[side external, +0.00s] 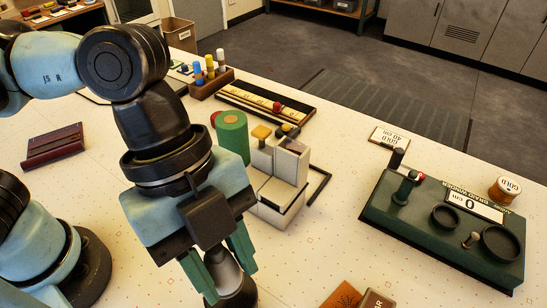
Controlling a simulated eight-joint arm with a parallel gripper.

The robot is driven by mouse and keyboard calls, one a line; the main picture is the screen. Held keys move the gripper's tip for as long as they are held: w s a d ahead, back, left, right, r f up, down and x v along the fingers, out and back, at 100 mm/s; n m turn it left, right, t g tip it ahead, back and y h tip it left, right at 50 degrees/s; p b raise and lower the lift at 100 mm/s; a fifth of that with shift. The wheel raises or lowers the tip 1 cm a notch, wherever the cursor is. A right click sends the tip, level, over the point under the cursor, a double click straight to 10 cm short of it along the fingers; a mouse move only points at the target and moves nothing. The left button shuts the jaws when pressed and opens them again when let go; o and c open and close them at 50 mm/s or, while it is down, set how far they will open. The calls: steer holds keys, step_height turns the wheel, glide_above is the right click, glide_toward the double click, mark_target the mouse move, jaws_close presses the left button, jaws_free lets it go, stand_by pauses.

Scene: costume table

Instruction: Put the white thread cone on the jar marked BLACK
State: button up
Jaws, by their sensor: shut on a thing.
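My gripper (226,276) points down at the bottom centre, its two green fingers on either side of a pale grey-white cone (222,266). It is shut on this cone, which looks like the white thread cone. A dark round thing (238,292) shows directly below the cone, partly cut off by the frame's lower edge. I cannot tell whether it is a jar or whether the cone touches it. No BLACK marking is readable in this view.
A grey-white block stand (278,195) and green cylinder (232,135) stand close behind my gripper. Brown items (342,296) lie at the front edge. A maroon book (53,146) lies left.

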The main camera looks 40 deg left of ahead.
mark_target(228, 282)
steer(key=shift+f, duration=2.3)
steer(key=shift+f, duration=0.1)
steer(key=o, duration=1)
steer(key=v, duration=1.2)
steer(key=w+a+f+n+t+y, duration=0.1)
steer(key=w+a+f+n+t, duration=0.1)
steer(key=a+n, duration=0.5)
steer(key=w+a+f+n+t+y, duration=0.2)
steer(key=w+a+f+n+t, duration=0.1)
steer(key=w+a+n, duration=0.4)
steer(key=w+a+f+n+t+y, duration=0.1)
steer(key=w+a+f+n+t, duration=0.2)
steer(key=a, duration=0.7)
steer(key=shift+w+a+f+n, duration=0.1)
steer(key=shift+w+f+n, duration=0.5)
steer(key=shift+n, duration=0.4)
steer(key=shift+w+a+f+n, duration=0.1)
steer(key=shift+w+f+n, duration=0.5)
steer(key=shift+n, duration=0.4)
steer(key=shift+d+r, duration=0.1)
steer(key=shift+r, duration=0.05)
